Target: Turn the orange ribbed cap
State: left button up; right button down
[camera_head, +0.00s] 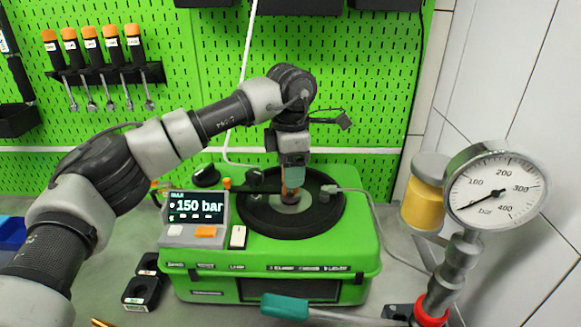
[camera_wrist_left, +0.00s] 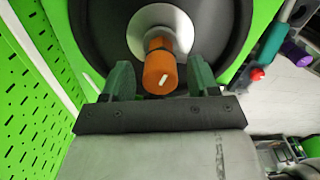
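The orange cap (camera_wrist_left: 160,72) with a short white mark on its end stands at the middle of a pale disc (camera_wrist_left: 158,30) on the round black plate. In the head view only a small part of the cap (camera_head: 290,190) shows below my left gripper (camera_head: 292,182). In the left wrist view my left gripper (camera_wrist_left: 161,78) is open, with one green finger on each side of the cap. A narrow gap shows between the cap and each finger. Ribs on the cap are too small to make out. My right gripper is not in view.
The green testbench (camera_head: 345,262) has a display (camera_head: 197,207) reading 150 bar. A pressure gauge (camera_head: 495,190) and a yellow-filled container (camera_head: 423,203) stand to the right. A hose (camera_head: 375,215) runs from the plate's side. A teal-handled tool (camera_head: 285,307) lies in front.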

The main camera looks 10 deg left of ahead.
pick_arm(q)
jog(key=shift+r, duration=0.5)
notch_tip(320, 180, up, 10)
jog(key=b, duration=0.1)
jog(key=shift+f, duration=0.15)
